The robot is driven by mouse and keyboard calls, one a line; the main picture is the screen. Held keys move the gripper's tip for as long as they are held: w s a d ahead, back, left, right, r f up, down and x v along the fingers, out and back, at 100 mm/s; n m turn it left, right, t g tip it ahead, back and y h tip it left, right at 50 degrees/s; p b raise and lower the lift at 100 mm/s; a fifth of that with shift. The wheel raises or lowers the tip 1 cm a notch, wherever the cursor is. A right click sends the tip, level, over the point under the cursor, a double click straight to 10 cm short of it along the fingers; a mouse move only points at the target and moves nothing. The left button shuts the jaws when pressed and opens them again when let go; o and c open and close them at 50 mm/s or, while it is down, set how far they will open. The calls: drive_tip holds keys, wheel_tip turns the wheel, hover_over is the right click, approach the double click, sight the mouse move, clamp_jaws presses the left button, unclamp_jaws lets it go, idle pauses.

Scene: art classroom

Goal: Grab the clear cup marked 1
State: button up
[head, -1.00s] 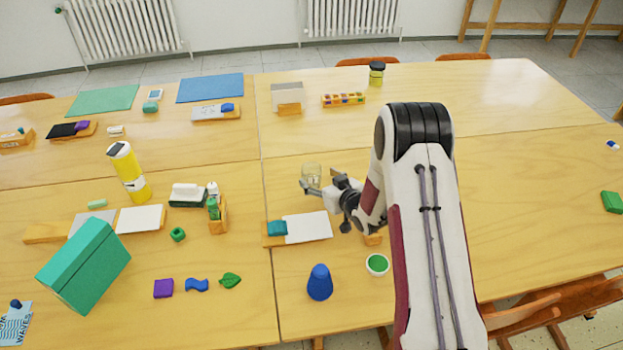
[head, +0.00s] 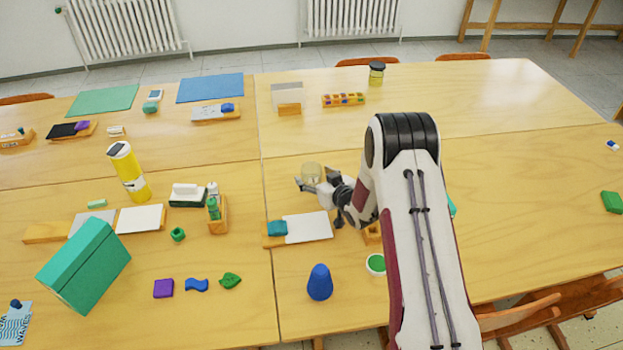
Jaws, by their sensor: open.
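The clear cup (head: 311,171) stands on the right-hand table, left of my arm. It looks like a small see-through yellowish cup; its mark is too small to read. My gripper (head: 308,186) is open at the near side of the cup, with one finger reaching to the left in front of it. The gripper covers the cup's lower part. I cannot tell whether the fingers touch the cup or how far they are around it.
A white sheet with a teal block (head: 277,228) lies nearer than the gripper. A blue cone (head: 320,283) and a green-topped white cup (head: 376,264) stand near the front.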

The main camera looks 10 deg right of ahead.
drive_tip(key=shift+x, duration=1.4)
drive_tip(key=c, duration=1.2)
